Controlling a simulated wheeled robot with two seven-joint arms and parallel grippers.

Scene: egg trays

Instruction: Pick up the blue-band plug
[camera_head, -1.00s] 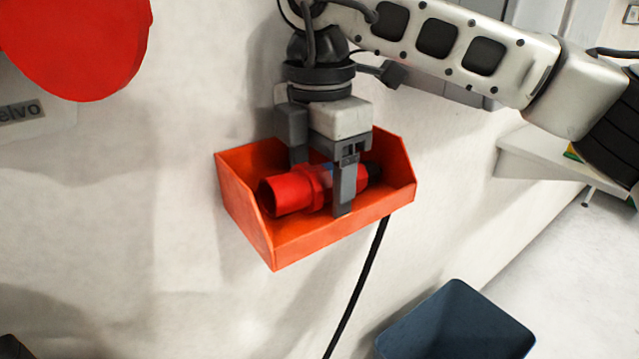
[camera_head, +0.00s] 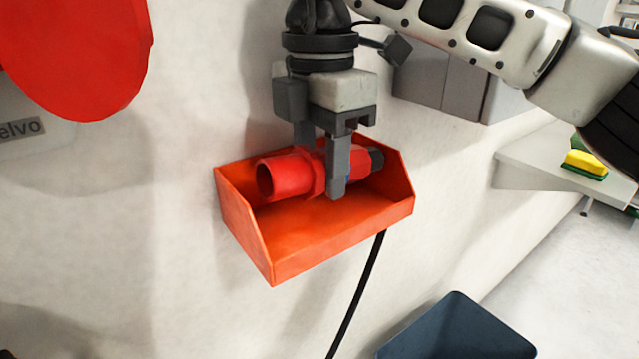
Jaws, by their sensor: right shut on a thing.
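The red plug (camera_head: 288,175) lies sideways, its open round end facing left and its dark end at the right. It is just above the floor of an orange wall bin (camera_head: 325,238), partly over the rear of it. My right gripper (camera_head: 323,190) comes down from above and is shut on the plug's middle, one finger in front and one behind. The front finger hides most of the band; only a trace of blue shows beside it. My left gripper is not in view.
A black cable (camera_head: 358,295) hangs below the bin. A dark blue open container (camera_head: 455,330) stands at the lower right. A red round object (camera_head: 80,55) is at the upper left. A white shelf (camera_head: 545,172) with a yellow-green sponge (camera_head: 585,163) is at the right.

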